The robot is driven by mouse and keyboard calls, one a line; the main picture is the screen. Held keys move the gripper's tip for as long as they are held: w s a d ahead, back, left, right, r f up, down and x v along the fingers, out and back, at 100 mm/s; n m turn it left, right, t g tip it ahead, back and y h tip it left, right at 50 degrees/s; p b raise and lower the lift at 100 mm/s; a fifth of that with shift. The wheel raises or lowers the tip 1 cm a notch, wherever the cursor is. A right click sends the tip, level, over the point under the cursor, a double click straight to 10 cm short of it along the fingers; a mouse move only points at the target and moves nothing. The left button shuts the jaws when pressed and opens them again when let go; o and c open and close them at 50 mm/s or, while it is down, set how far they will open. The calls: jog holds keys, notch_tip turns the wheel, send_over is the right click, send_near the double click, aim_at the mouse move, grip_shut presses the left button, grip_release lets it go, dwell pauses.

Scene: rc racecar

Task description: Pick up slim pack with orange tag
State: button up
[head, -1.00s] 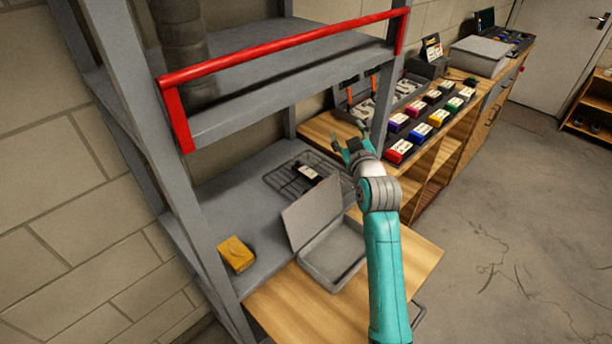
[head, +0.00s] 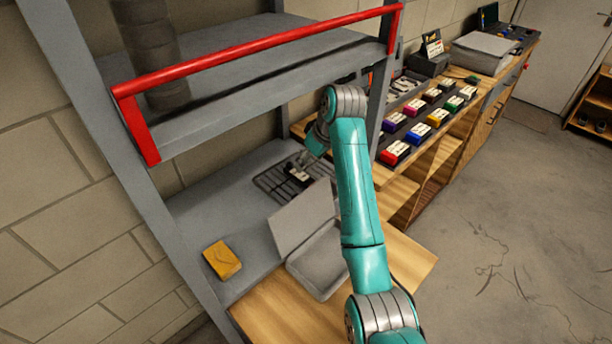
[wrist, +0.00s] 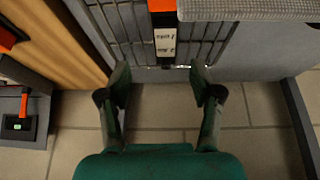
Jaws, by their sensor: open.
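The slim pack (wrist: 166,42) is dark with a white label and an orange part at its upper end in the wrist view. It lies on a wire rack (wrist: 131,32); in the head view it shows small on the rack (head: 298,172) inside the shelf. My gripper (wrist: 160,78) is open and empty. In the wrist view its two fingers stand apart, just below the pack's near end, with the pack lined up between them. In the head view my gripper (head: 308,160) is close to the pack, partly hidden by my arm.
An open grey case (head: 318,262) with its lid up stands in front of the rack. A yellow box (head: 222,259) lies on the shelf to the left. The shelf's red rail (head: 265,48) is above. Coloured packs (head: 395,152) line the bench at right.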

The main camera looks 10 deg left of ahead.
aim_at(302, 176)
jog(key=shift+s+r+g, duration=0.1)
jog(key=shift+s+g, duration=0.15)
jog(key=shift+g, duration=0.05)
jog(key=shift+a+f, duration=0.1)
jog(key=shift+f, duration=0.1)
jog(key=shift+x, duration=3.5)
jog(key=shift+s, duration=0.1)
grip_shut()
